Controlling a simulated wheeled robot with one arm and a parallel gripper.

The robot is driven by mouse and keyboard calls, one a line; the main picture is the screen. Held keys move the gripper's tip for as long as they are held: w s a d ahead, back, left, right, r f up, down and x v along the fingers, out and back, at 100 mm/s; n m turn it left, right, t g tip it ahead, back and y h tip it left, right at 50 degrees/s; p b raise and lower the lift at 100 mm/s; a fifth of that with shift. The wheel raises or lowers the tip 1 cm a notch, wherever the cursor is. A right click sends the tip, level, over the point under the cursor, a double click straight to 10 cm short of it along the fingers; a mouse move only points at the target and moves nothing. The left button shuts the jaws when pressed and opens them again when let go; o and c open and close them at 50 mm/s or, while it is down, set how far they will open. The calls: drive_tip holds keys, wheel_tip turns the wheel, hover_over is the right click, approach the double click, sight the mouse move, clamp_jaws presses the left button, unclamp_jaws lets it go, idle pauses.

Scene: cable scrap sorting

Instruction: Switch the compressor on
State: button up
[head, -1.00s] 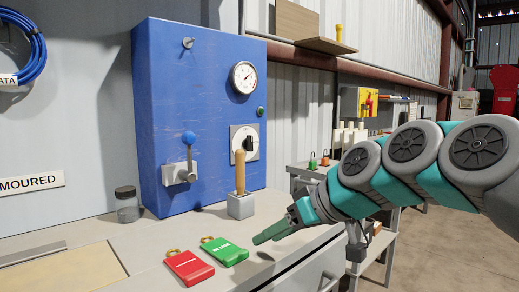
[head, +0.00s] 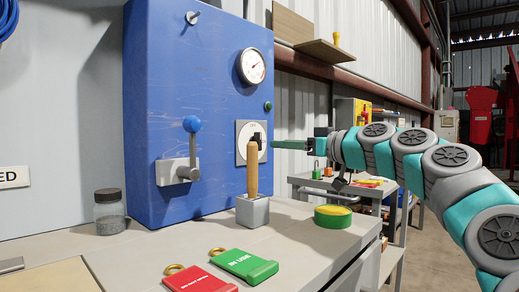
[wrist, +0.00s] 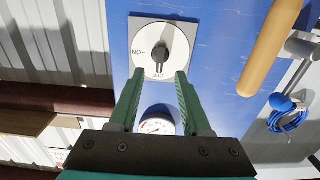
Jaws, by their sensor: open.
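The blue cabinet (head: 205,60) stands at the back of the bench. On its front is a rotary switch with a black knob (head: 257,141) on a pale round dial; the handle in front partly hides it in the head view. The wrist view is upside down and shows the knob (wrist: 158,53) upright, in line with what looks like the OFF mark; ON is at the left. My gripper (head: 274,146) is level with the switch and points at it. In the wrist view my gripper (wrist: 157,75) is open and empty, its fingers short of the knob.
A wooden handle (head: 253,170) stands in a grey block before the cabinet. A blue-ball lever (head: 191,124), gauge (head: 251,66) and green button (head: 267,106) are on the cabinet. A jar (head: 109,210), red tag (head: 198,281), green tag (head: 243,264) and yellow-topped round thing (head: 333,215) are on the bench.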

sight(260, 142)
drive_tip(key=shift+x, duration=3.75)
clamp_jaws()
